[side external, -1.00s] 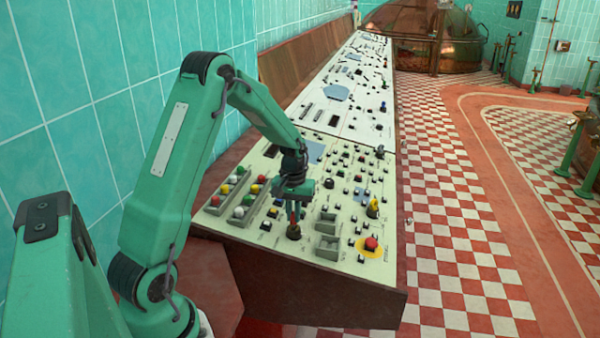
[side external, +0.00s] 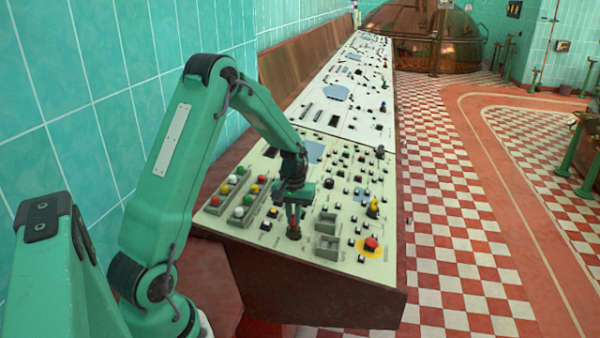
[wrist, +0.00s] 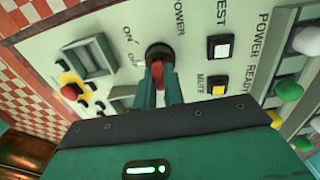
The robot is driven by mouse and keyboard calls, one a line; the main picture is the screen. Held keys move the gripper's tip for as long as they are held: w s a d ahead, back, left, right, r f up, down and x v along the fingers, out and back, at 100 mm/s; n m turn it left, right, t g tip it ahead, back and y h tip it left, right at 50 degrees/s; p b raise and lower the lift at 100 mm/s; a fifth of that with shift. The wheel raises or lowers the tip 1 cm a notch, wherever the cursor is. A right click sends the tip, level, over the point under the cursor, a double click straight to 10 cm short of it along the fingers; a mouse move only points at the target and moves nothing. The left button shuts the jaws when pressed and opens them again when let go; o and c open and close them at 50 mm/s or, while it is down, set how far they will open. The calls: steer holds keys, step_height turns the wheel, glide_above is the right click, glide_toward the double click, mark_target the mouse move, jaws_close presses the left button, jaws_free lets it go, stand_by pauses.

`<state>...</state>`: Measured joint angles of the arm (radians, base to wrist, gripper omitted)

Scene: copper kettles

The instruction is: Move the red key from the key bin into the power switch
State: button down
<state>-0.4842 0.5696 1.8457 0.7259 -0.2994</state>
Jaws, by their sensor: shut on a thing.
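My gripper (side external: 293,217) points down at the sloped panel, with its fingertips at the power switch (side external: 293,234). In the wrist view the two green fingers of my gripper (wrist: 160,86) are closed on the red key (wrist: 157,72). The key's tip meets the dark round power switch (wrist: 159,52), beside the POWER and ON/OFF lettering. How deep the key sits in the switch is hidden. Two grey square bins (side external: 328,223) lie to the right of the switch; I see no key in them and cannot tell which is the key bin.
A red button on a yellow disc (side external: 371,244) is at the panel's right front. Long trays of coloured balls (side external: 243,207) lie to the left. TEST and MUTE buttons (wrist: 218,47) sit close to the switch. A bare strip of panel runs along the front edge.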

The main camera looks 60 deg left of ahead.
steer(key=shift+f, duration=0.35)
steer(key=c, duration=1.4)
jaws_free()
steer(key=shift+r, duration=0.25)
steer(key=shift+r, duration=3.75)
steer(key=shift+d+r, duration=0.1)
